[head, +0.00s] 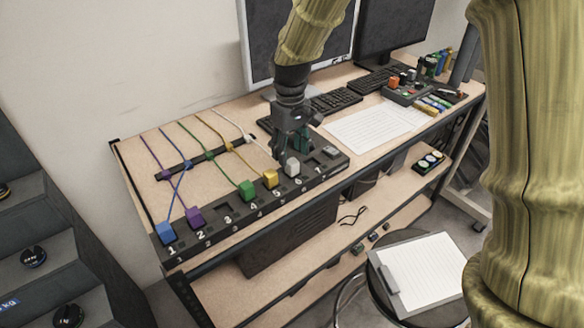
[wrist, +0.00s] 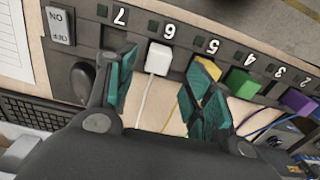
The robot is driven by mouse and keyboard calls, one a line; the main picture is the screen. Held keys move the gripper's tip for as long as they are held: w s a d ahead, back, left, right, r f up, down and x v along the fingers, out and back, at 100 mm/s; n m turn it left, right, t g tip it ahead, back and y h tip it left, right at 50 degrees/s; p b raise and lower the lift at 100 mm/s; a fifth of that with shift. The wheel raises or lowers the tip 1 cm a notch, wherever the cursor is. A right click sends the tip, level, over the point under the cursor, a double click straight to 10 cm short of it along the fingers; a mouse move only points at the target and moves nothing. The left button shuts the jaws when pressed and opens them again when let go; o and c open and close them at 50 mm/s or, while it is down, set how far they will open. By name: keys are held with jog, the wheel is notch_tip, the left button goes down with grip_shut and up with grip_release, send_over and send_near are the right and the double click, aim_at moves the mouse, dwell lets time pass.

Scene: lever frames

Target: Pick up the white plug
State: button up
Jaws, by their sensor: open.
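The white plug (head: 292,167) sits at the socket marked 6 on the dark numbered strip (head: 219,212), with a white cable running back from it. In the wrist view the white plug (wrist: 159,58) lies beyond and between the two fingers, closer to the left one. My gripper (head: 290,140) is open and empty, just above and behind the plug in the head view. Its green-padded fingers (wrist: 160,90) stand apart in the wrist view. No contact with the plug shows.
A yellow plug (head: 270,178) and a green plug (head: 247,190) stand close beside the white one. Purple (head: 194,217) and blue (head: 166,233) plugs are at the left end. A switch (wrist: 58,26) sits at the other end. Papers (head: 375,128) and a keyboard (head: 335,100) lie behind.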

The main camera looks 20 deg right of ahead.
aim_at(292, 162)
jog(key=shift+d+f+p, duration=0.2)
jog(key=shift+f+p, duration=0.6)
jog(key=shift+f, duration=1.7)
jog(key=c, duration=1.1)
